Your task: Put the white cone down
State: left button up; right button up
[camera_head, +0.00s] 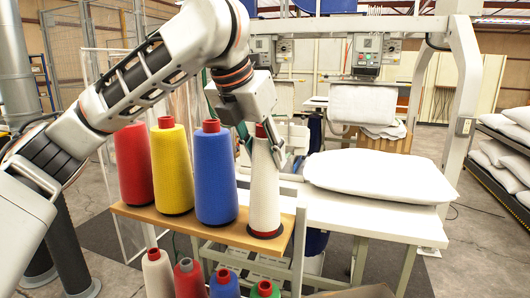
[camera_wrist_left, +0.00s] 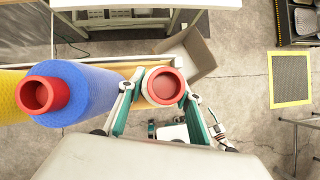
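The white cone (camera_head: 265,195) stands upright, with its red base at the right end of the wooden shelf (camera_head: 190,228). I cannot tell whether the base bears fully on the shelf. My left gripper (camera_head: 263,150) is at the cone's upper part, with one finger on each side. In the left wrist view the cone's red top (camera_wrist_left: 165,86) lies between the fingertips (camera_wrist_left: 162,95). Whether the fingers press on it or stand slightly apart is unclear. My right gripper is not in view.
Blue (camera_head: 215,175), yellow (camera_head: 171,168) and red (camera_head: 133,165) cones stand in a row left of the white one. More cones stand on a lower level. Behind is a white table (camera_head: 385,222) with a pillow (camera_head: 378,176). A frame post (camera_head: 465,90) rises at right.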

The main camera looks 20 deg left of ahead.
pick_arm(q)
jog(key=o, duration=0.4)
jog(key=v, duration=1.2)
jog(key=shift+r, duration=0.1)
